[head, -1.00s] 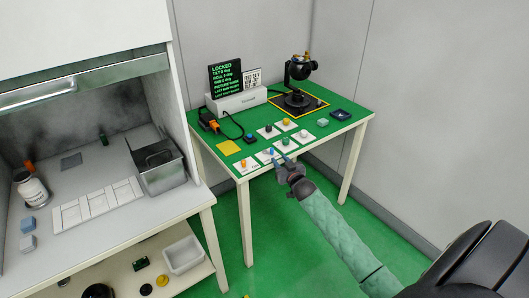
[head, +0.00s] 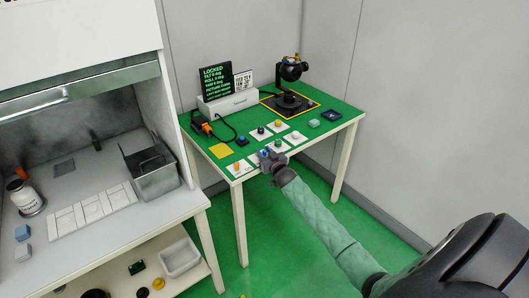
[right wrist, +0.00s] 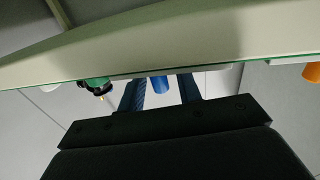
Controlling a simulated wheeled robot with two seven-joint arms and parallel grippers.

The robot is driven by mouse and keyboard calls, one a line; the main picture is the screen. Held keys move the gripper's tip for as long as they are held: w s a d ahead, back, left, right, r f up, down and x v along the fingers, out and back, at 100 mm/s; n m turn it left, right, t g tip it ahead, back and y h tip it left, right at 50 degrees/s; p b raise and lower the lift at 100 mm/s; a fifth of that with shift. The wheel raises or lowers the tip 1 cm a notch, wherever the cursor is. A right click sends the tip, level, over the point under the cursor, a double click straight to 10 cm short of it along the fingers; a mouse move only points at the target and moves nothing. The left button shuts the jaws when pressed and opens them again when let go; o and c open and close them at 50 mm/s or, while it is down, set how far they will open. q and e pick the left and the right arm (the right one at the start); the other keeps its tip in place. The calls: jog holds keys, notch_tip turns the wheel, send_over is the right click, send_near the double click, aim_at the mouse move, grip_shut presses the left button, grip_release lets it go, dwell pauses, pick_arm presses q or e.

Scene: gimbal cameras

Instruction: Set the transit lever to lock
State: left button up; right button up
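The gimbal camera (head: 290,72) stands on a black base (head: 290,103) inside a yellow outline on the green table. I cannot tell which part is the transit lever. The screen (head: 215,80) beside it reads LOCKED at the top. My right gripper (head: 268,156) is at the table's front edge, by a blue knob (head: 264,153) on a white plate. In the right wrist view, the open fingers (right wrist: 161,90) stand on either side of the blue knob (right wrist: 160,84), with gaps visible. An orange knob (head: 237,167) is to its left in the head view. My left gripper is not in view.
Several other knobs on white plates, such as a yellow one (head: 278,124), stand close behind my right gripper. A workbench with a metal bin (head: 152,168) is at the left.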

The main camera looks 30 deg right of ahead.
grip_shut()
jog(key=shift+w+d+r+n+y, duration=0.15)
jog(key=shift+n+y, duration=0.35)
jog(key=shift+y, duration=0.2)
jog(key=shift+n+y, duration=0.3)
jog(key=shift+y, duration=0.2)
grip_release()
